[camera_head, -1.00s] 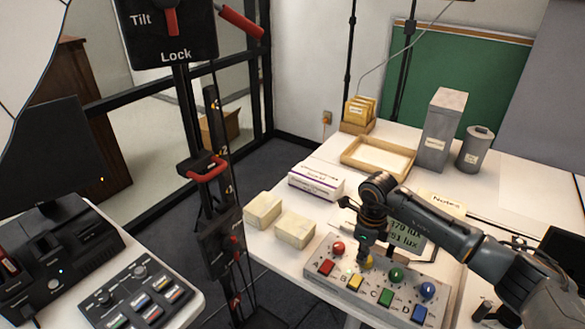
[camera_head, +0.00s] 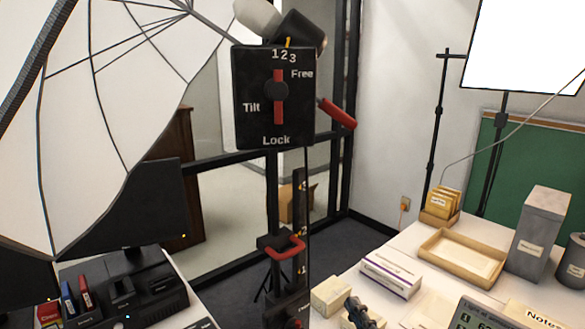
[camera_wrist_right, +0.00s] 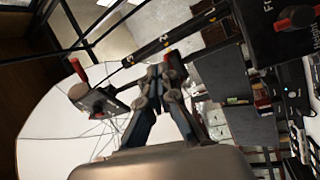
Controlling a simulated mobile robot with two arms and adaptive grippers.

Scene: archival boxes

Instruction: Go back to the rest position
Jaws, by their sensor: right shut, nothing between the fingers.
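My right gripper (camera_head: 362,312) shows as a small dark shape at the bottom edge of the head view, in front of a cream block (camera_head: 366,326). In the right wrist view its two fingers (camera_wrist_right: 163,78) meet at the tips, shut with nothing between them. Beyond them in that view are the white umbrella (camera_wrist_right: 60,125) and the stand's dark parts. The rest of my right arm is out of the head view. My left gripper is in neither view.
A black stand with a Tilt/Lock head (camera_head: 250,125) and red handles rises mid-view. The table at right holds another cream block (camera_head: 330,296), a white box (camera_head: 391,274), a wooden tray (camera_head: 430,246) and a grey box (camera_head: 541,232). A dark device (camera_head: 140,283) stands at lower left.

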